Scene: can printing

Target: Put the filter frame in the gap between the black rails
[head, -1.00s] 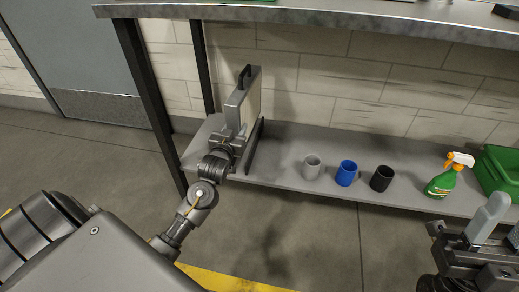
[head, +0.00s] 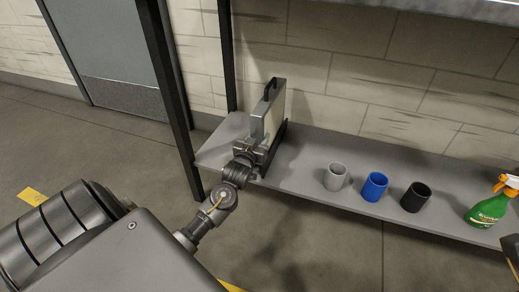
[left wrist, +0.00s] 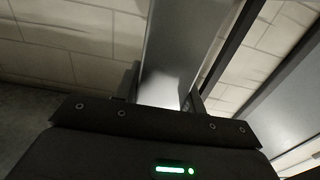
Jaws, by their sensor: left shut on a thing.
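The filter frame (head: 270,115), a thin grey upright panel with a black handle on top, stands on edge over the low grey shelf. My left gripper (head: 250,146) is shut on its near lower edge. The frame also shows in the left wrist view (left wrist: 178,48), rising between the fingers. A black rail (head: 275,148) runs along the shelf on the frame's right side. A second rail and the gap are hidden by the frame and gripper. I cannot tell whether the frame touches the shelf. Only a sliver of my right arm's end shows at the right edge.
A grey cup (head: 336,177), a blue cup (head: 374,187) and a black cup (head: 416,197) stand on the shelf (head: 305,160) right of the rail. A green spray bottle (head: 490,208) is farther right.

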